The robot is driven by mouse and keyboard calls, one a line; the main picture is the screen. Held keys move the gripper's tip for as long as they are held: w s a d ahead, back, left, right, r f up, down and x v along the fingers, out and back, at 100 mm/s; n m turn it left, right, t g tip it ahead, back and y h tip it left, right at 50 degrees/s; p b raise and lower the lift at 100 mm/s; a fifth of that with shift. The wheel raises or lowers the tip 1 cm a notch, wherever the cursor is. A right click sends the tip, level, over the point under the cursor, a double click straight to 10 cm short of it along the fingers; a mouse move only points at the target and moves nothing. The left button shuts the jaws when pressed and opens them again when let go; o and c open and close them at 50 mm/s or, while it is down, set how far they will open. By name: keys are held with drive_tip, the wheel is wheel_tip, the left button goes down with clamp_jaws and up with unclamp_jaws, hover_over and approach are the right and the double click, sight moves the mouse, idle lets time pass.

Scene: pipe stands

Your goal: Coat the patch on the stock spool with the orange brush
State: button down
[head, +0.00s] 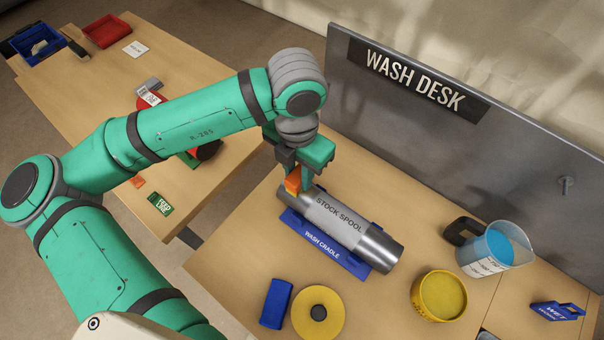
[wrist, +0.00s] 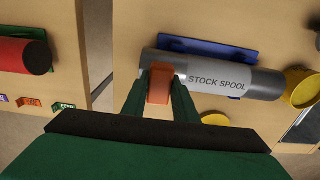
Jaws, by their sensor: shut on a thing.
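The stock spool (head: 341,222), a grey metal cylinder with a pale labelled band, lies in the blue wash cradle (head: 318,247) on the desk. It also shows in the wrist view (wrist: 222,81). My gripper (head: 303,181) is over the spool's upper-left end and is shut on the orange brush (head: 292,183). In the wrist view the brush (wrist: 160,84) sits between my fingers, its tip over the spool's left end beside the label. I cannot tell whether the bristles touch the metal. No patch is clearly visible; the brush and fingers cover part of that end.
A yellow tub (head: 439,296) and a clear jug of blue liquid (head: 492,249) stand right of the spool. The WASH DESK panel (head: 440,130) rises behind.

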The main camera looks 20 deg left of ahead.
drive_tip(key=shift+w+a, duration=0.2)
drive_tip(key=shift+a, duration=0.35)
drive_tip(key=shift+s+d, duration=0.25)
drive_tip(key=shift+d, duration=0.35)
drive_tip(key=shift+s+d, duration=0.2)
drive_tip(key=shift+d, duration=0.35)
drive_tip(key=shift+w+a+f, duration=0.1)
drive_tip(key=shift+w+a, duration=0.1)
drive_tip(key=shift+a, duration=0.4)
drive_tip(key=shift+w+a+f, duration=0.1)
drive_tip(key=shift+w+a, duration=0.1)
drive_tip(key=shift+a, duration=0.35)
drive_tip(key=shift+s+d+r, duration=0.1)
drive_tip(key=shift+s+d, duration=0.15)
drive_tip(key=shift+d, duration=0.35)
drive_tip(key=shift+s+d, duration=0.2)
drive_tip(key=shift+d, duration=0.35)
drive_tip(key=shift+w+a+r, duration=0.1)
drive_tip(key=shift+w+a, duration=0.15)
drive_tip(key=shift+a, duration=0.35)
drive_tip(key=shift+w+a+r, duration=0.1)
drive_tip(key=shift+w+a, duration=0.1)
drive_tip(key=shift+a, duration=0.35)
drive_tip(key=shift+s+d+f, duration=0.1)
drive_tip(key=shift+s+d, duration=0.1)
drive_tip(key=shift+d, duration=0.4)
drive_tip(key=shift+s+d+f, duration=0.1)
drive_tip(key=shift+s+d, duration=0.05)
drive_tip(key=shift+d, duration=0.4)
drive_tip(key=shift+r, duration=0.25)
